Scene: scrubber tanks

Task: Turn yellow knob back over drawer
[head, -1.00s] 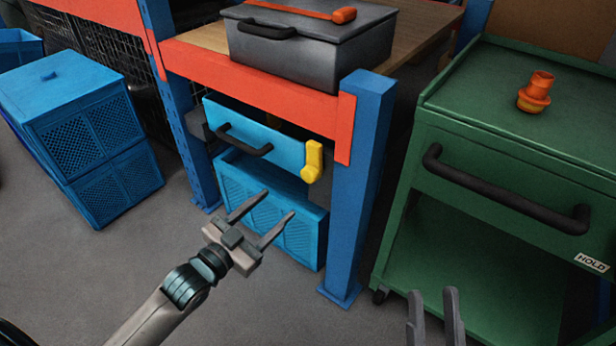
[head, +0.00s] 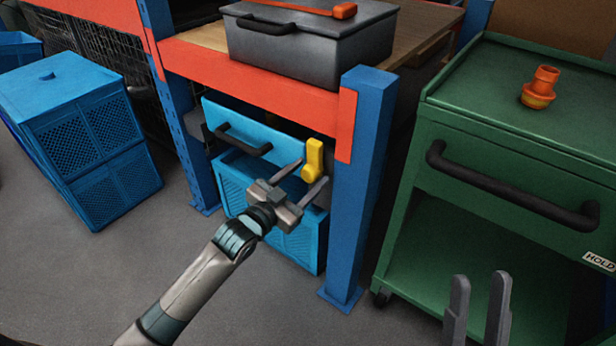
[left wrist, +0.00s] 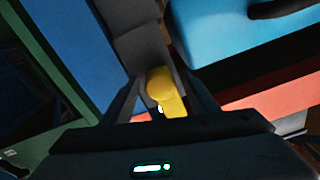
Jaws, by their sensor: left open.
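The yellow knob (head: 315,160) stands upright at the right end of the blue drawer (head: 240,135), just left of the blue rack post. In the left wrist view the knob (left wrist: 166,92) lies between my two fingers, with a gap on either side. My left gripper (head: 303,173) is open, its fingertips just below the knob and on either side of it in the head view. Whether a finger touches the knob cannot be told. The drawer has a black handle (head: 243,141). My right gripper (head: 478,308) shows at the bottom edge, its fingers apart and empty.
The red beam (head: 250,75) runs above the drawer and the blue post (head: 362,190) stands close right of my left gripper. A light blue crate (head: 236,190) sits below. A green cart (head: 500,140) is to the right. Bare floor lies at the front left.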

